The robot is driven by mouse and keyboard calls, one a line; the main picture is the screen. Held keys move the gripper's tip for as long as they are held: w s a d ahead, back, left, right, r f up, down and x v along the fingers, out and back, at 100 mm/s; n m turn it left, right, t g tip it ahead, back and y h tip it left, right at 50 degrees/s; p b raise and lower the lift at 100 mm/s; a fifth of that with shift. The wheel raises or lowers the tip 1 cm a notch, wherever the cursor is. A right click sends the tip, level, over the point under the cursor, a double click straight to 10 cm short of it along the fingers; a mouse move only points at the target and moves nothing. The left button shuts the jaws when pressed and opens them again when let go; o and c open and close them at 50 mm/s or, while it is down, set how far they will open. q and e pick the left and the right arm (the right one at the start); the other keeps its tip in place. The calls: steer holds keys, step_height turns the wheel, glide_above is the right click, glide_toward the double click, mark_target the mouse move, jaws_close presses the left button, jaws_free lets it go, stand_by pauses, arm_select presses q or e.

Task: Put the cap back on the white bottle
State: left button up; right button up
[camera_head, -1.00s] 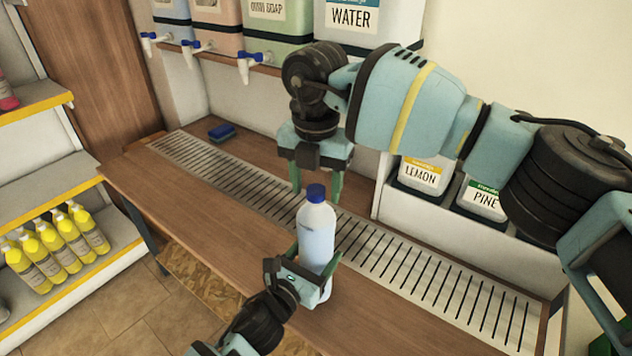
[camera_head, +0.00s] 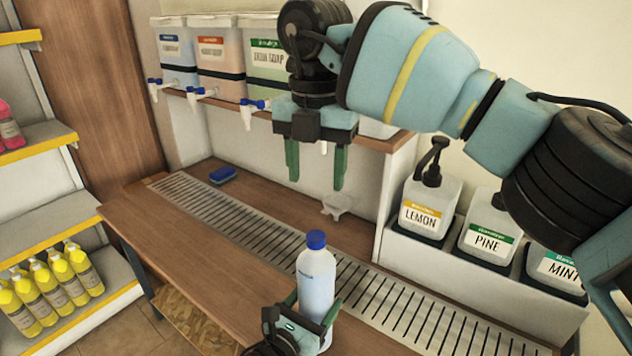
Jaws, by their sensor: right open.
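The white bottle (camera_head: 316,284) stands upright on the wooden counter (camera_head: 215,262), close to the slotted metal grate. The blue cap (camera_head: 316,240) sits on top of its neck; I cannot tell how tightly it is seated. My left gripper (camera_head: 312,322) is at the lower part of the bottle, with its green fingers on either side of the bottle and shut on it. My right gripper (camera_head: 315,185) points down with its two green fingers apart and empty. It is above and behind the bottle, clear of the cap.
The slotted grate (camera_head: 215,213) runs along the counter, with a blue sponge (camera_head: 222,175) near its far end. Dispensers with blue taps stand on a shelf behind. Pump bottles labelled LEMON (camera_head: 428,210) and PINE (camera_head: 487,238) stand at right. Yellow bottles (camera_head: 62,272) fill a shelf at left.

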arm_select(q)
steer(key=o, duration=2)
steer(key=shift+v, duration=3.95)
